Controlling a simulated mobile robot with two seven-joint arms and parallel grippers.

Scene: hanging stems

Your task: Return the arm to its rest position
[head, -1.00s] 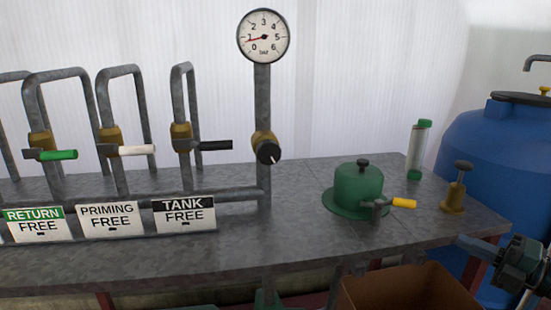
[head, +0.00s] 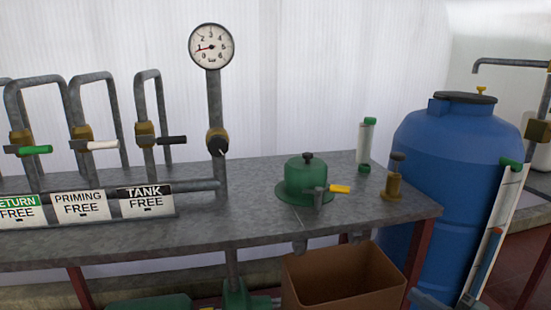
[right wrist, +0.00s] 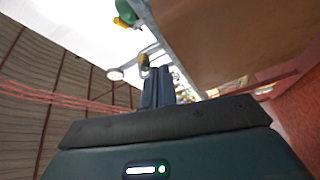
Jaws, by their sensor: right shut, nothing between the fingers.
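My right gripper (head: 416,296) shows only in part at the bottom edge of the head view, below the bench's right end and right of the brown box. In the right wrist view its two dark fingers (right wrist: 157,88) are together with nothing between them. My left gripper is not in view.
The grey bench (head: 240,225) carries a green domed filter (head: 305,178) with a yellow lever, a brass fitting (head: 393,182) and a clear tube (head: 366,143). A brown open box (head: 310,280) stands in front. A blue barrel (head: 445,165) stands right. Valved pipes (head: 140,110) stand left.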

